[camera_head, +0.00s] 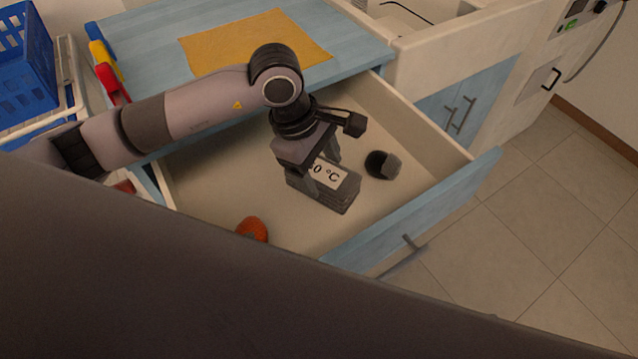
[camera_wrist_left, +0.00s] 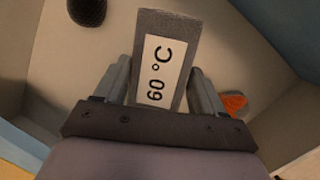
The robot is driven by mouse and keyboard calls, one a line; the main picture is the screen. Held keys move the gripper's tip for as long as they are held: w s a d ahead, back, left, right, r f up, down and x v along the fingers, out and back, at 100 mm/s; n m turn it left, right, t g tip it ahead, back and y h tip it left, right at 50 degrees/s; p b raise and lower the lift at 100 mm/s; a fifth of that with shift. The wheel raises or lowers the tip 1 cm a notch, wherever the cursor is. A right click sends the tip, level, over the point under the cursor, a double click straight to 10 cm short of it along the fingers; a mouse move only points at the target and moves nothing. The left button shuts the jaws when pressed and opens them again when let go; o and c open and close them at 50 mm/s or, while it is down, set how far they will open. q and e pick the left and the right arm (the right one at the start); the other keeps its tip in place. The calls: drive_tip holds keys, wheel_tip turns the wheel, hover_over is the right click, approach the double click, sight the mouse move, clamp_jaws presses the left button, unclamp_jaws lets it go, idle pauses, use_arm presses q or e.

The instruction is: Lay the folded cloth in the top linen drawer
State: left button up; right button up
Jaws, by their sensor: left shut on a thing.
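The folded cloth (camera_head: 335,188) is a grey block-like bundle with a white "60 °C" label. My left gripper (camera_head: 322,172) is shut on it, inside the outline of the open drawer (camera_head: 205,190). In the left wrist view the cloth (camera_wrist_left: 166,60) sits between the two fingers of my left gripper (camera_wrist_left: 163,85), label facing the camera. Whether the cloth touches the drawer floor I cannot tell. The drawer is pulled out, with a blue front and a pale inside. My right gripper is not in view.
In the drawer are a dark grey cup-like item (camera_head: 382,164) right of the cloth and an orange-red item (camera_head: 252,229) near the front left. A yellow cloth (camera_head: 255,42) lies on the blue countertop (camera_head: 150,50). A blue basket (camera_head: 25,65) stands at the far left.

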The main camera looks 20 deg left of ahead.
use_arm(q)
drive_tip(key=shift+f, duration=3.1)
drive_tip(key=o, duration=1.1)
drive_tip(key=v, duration=1.2)
drive_tip(key=shift+r, duration=0.15)
drive_tip(key=shift+s+a, duration=0.1)
drive_tip(key=shift+s, duration=0.05)
